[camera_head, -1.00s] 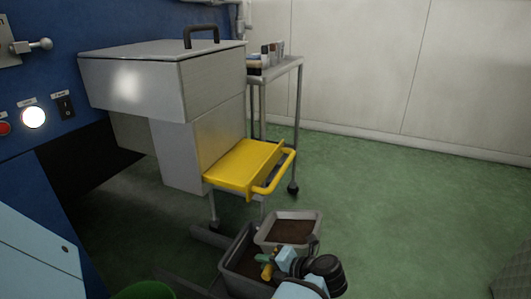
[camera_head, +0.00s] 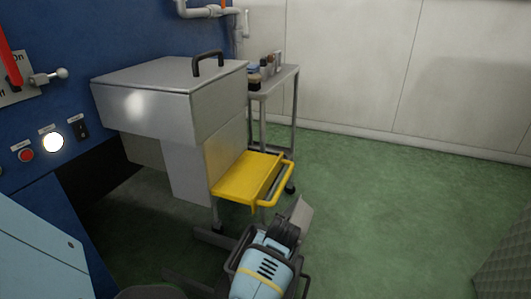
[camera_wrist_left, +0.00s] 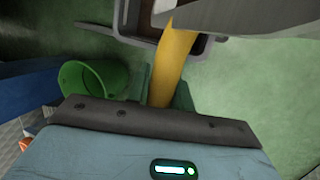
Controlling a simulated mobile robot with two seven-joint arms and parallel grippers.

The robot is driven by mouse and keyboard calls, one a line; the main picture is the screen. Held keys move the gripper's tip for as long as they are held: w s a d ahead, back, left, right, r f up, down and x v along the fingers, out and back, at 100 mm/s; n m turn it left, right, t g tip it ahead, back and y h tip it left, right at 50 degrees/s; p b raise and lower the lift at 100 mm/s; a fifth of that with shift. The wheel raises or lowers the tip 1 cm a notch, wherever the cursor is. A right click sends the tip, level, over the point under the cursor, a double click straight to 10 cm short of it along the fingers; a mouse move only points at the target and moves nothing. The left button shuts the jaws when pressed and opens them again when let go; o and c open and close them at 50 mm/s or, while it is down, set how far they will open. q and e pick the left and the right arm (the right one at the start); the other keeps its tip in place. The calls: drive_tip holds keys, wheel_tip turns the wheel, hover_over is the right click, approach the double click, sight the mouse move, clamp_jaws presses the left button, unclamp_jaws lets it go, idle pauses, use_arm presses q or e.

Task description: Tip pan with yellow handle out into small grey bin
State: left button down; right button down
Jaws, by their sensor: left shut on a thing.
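My left gripper (camera_head: 285,232) is shut on the yellow handle (camera_wrist_left: 172,60) of the pan. The pan's grey side (camera_head: 301,215) shows just beyond the gripper in the head view, turned up steeply. In the left wrist view the tilted pan (camera_wrist_left: 250,22) fills the upper right. The pan's inside is hidden, so I cannot tell what is left in it. The small grey bin (camera_head: 233,262) stands on the floor below, mostly covered by my arm. Its rim (camera_wrist_left: 207,46) shows beneath the pan in the left wrist view. My right gripper is not in view.
A grey lidded machine (camera_head: 165,95) with a yellow tray (camera_head: 240,180) stands just beyond the bin. A grey trolley (camera_head: 283,82) carries small items behind it. A green bucket (camera_wrist_left: 92,80) stands near the bin.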

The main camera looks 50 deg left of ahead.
use_arm(q)
drive_tip(key=a+t+h, duration=0.1)
drive_tip(key=h, duration=0.2)
drive_tip(key=s+a+f+t+h+p, duration=0.1)
drive_tip(key=a+t+h, duration=0.1)
drive_tip(key=h, duration=0.1)
drive_tip(key=s+a+f+n+t+h, duration=0.1)
drive_tip(key=t+h, duration=0.1)
drive_tip(key=h, duration=0.1)
drive_tip(key=shift+s+a+h, duration=0.25)
drive_tip(key=shift+a+h, duration=0.05)
drive_tip(key=shift+h, duration=0.1)
idle(0.6)
idle(0.7)
idle(0.7)
idle(0.7)
idle(0.8)
drive_tip(key=shift+r, duration=0.1)
